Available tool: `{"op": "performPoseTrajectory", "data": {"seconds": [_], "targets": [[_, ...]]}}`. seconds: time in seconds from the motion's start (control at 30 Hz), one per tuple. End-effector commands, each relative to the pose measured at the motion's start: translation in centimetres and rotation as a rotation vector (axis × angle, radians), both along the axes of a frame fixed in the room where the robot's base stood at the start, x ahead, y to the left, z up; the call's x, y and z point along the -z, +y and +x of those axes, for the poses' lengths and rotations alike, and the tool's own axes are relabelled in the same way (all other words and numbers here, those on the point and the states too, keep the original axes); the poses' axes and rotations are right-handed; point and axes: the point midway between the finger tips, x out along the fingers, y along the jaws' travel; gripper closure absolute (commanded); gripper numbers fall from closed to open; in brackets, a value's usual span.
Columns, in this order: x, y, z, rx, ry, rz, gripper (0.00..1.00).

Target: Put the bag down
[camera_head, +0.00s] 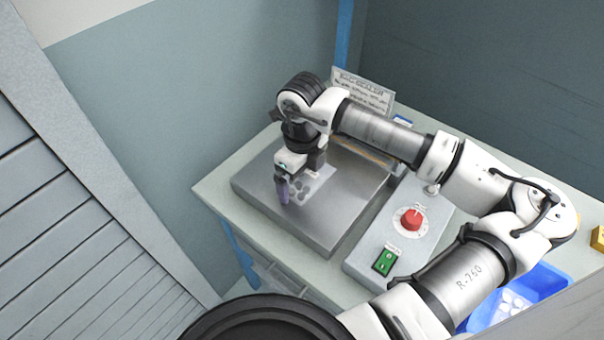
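A clear bag with grey round pieces in it (314,186) shows at the brushed steel plate (335,215) on the bench. I cannot tell whether the bag rests on the plate or hangs just above it. My gripper (284,193) points down over the left part of the plate, with its purple fingertips at the bag's left edge. The fingers overlap in this view, so their gap and any grip on the bag are hidden.
Right of the plate is a grey control box with a red knob (411,219) and a green switch (385,261). A printed sign (363,91) stands at the back. A blue bin (540,283) with pale pieces is at lower right. The plate's front is clear.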

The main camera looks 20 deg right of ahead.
Motion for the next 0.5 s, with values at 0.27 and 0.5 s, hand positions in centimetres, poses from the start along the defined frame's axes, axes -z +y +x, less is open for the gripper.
{"op": "performPoseTrajectory", "data": {"seconds": [0.27, 0.5], "targets": [[-0.4, 0.0, 0.0, 0.0, 0.0, 0.0, 0.0], [-4.1, -0.1, 0.1, 0.0, -0.004, -0.006, 0.0]]}}
